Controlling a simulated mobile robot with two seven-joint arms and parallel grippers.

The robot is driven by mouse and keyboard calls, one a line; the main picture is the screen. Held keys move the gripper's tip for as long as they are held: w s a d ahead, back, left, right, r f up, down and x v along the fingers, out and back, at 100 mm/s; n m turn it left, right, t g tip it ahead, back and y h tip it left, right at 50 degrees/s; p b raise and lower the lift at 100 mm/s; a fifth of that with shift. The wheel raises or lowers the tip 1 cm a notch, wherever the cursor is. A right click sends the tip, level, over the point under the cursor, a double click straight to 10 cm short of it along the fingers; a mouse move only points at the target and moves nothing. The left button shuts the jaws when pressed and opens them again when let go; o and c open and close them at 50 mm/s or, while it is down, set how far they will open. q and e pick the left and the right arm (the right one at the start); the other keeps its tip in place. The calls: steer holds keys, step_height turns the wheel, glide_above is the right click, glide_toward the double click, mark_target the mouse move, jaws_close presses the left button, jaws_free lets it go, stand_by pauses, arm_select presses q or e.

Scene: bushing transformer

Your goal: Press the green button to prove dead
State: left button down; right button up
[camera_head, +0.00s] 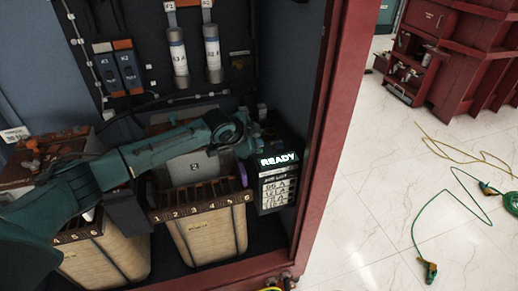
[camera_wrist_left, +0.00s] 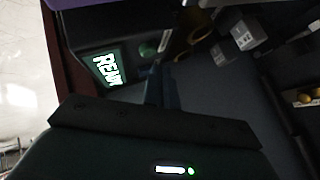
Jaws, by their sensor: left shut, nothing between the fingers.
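A dark box with a lit READY display (camera_head: 278,159) stands at the right inside the cabinet. The display also shows in the left wrist view (camera_wrist_left: 106,68). A round green button (camera_wrist_left: 148,49) shows beside the display in the left wrist view; in the head view I cannot make it out behind my arm. My left gripper (camera_head: 252,129) is shut and empty above and behind the box's top. In the left wrist view its fingers (camera_wrist_left: 163,84) point toward the button's side, apparently apart from it. My right gripper is not in view.
The red cabinet frame (camera_head: 338,120) rises to the right of the box. White cylinders (camera_head: 178,52) hang on the back panel. Green and yellow cables (camera_head: 440,222) lie on the floor outside.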

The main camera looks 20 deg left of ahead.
arm_select(q)
steer(key=shift+f, duration=0.2)
stand_by(0.7)
steer(key=shift+f, duration=0.25)
steer(key=shift+f, duration=0.5)
stand_by(0.9)
steer(key=shift+r+p, duration=0.9)
steer(key=shift+p, duration=0.1)
step_height(320, 180, up, 5)
steer(key=p, duration=0.5)
